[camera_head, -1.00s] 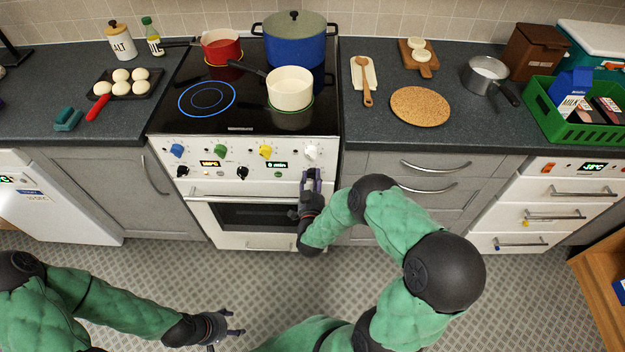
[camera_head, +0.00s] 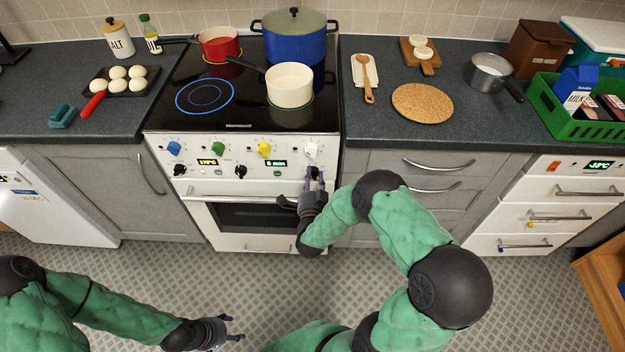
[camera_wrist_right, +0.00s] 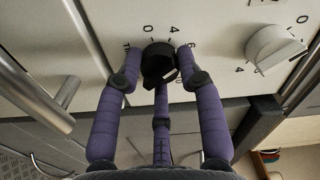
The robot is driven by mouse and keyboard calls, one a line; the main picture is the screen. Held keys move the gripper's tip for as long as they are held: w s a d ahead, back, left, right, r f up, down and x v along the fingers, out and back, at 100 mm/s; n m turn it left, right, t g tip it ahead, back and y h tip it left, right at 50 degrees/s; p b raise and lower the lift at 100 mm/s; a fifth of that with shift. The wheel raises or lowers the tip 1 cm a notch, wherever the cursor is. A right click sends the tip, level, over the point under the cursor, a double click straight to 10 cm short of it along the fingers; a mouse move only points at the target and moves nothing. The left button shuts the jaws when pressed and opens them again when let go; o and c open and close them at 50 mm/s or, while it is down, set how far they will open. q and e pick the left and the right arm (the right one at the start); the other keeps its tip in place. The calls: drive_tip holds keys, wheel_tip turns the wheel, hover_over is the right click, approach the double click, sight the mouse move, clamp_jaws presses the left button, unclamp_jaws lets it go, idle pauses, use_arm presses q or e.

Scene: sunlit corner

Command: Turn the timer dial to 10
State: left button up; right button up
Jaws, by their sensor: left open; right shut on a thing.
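The black timer dial (camera_wrist_right: 158,62) sits on the oven's white control panel, with printed numbers around it. In the right wrist view my right gripper (camera_wrist_right: 158,80) is shut on it, with two fingers at its sides and one below. In the head view my right gripper (camera_head: 315,176) covers the dial at the panel's right end. The green display (camera_head: 276,163) on the panel shows a small minute value, possibly 6 or 8. My left gripper (camera_head: 232,331) is open and empty, low over the floor, away from the oven.
A white knob (camera_head: 311,149) sits just above the dial; it also shows in the right wrist view (camera_wrist_right: 275,48). Other knobs, including a yellow one (camera_head: 264,149), line the panel. The oven handle (camera_head: 245,198) runs just below. Pots stand on the hob.

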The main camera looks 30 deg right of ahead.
drive_tip(key=m+b, duration=0.2)
drive_tip(key=m, duration=1.1)
drive_tip(key=shift+m, duration=0.4)
drive_tip(key=m, duration=0.4)
drive_tip(key=shift+m, duration=0.4)
drive_tip(key=o, duration=1.1)
drive_tip(key=shift+o, duration=0.2)
